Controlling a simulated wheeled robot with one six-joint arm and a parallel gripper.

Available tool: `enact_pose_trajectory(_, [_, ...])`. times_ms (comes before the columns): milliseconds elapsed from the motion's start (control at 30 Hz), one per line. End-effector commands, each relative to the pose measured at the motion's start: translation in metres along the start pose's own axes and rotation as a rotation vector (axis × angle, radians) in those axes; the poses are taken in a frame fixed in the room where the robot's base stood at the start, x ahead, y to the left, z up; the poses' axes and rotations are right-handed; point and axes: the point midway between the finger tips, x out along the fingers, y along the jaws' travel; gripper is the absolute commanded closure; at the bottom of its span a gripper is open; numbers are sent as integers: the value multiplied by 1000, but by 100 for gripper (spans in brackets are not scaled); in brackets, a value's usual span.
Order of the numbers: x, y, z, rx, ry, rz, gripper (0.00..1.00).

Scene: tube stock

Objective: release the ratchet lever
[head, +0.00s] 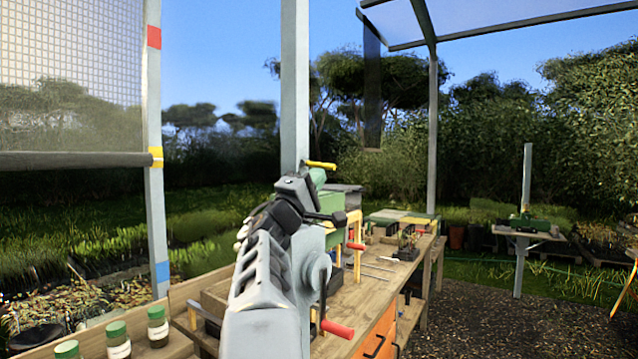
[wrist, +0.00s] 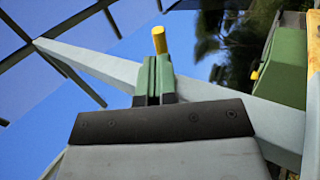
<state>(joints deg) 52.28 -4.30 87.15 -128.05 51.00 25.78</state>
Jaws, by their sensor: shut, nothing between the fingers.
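A lever with a yellow handle (head: 321,164) stands out at the top, near the pale post, in the head view. In the wrist view a yellow handle (wrist: 159,40) shows just beyond the fingertips. It appears to be the same lever; its base is hidden. My gripper (head: 317,178) is raised at the lever, just below the yellow handle in the head view. Its green fingers (wrist: 154,78) are shut together with nothing between them. I cannot tell whether they touch the lever.
The pale post (head: 294,80) rises behind my gripper. A green housing (wrist: 285,70) with a small yellow knob is at the right. The wooden bench (head: 385,285) carries trays and tools; a red crank handle (head: 338,329) sticks out near its front. Jars (head: 117,340) stand at lower left. Gravel ground lies right.

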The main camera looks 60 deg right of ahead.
Motion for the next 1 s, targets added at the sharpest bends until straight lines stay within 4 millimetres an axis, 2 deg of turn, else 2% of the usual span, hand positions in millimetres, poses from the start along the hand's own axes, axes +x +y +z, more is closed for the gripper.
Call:
enact_pose_trajectory(33, [-12,-6,1,3,1,2,100])
enact_pose_trajectory(100, [-23,-8,1,3,1,1,100])
enact_pose_trajectory(500, [-96,-3,0,0,3,-1,100])
enact_pose_trajectory(700, [-116,-2,0,-1,1,0,100])
enact_pose_trajectory(1000, [-123,-1,0,-2,-1,0,100])
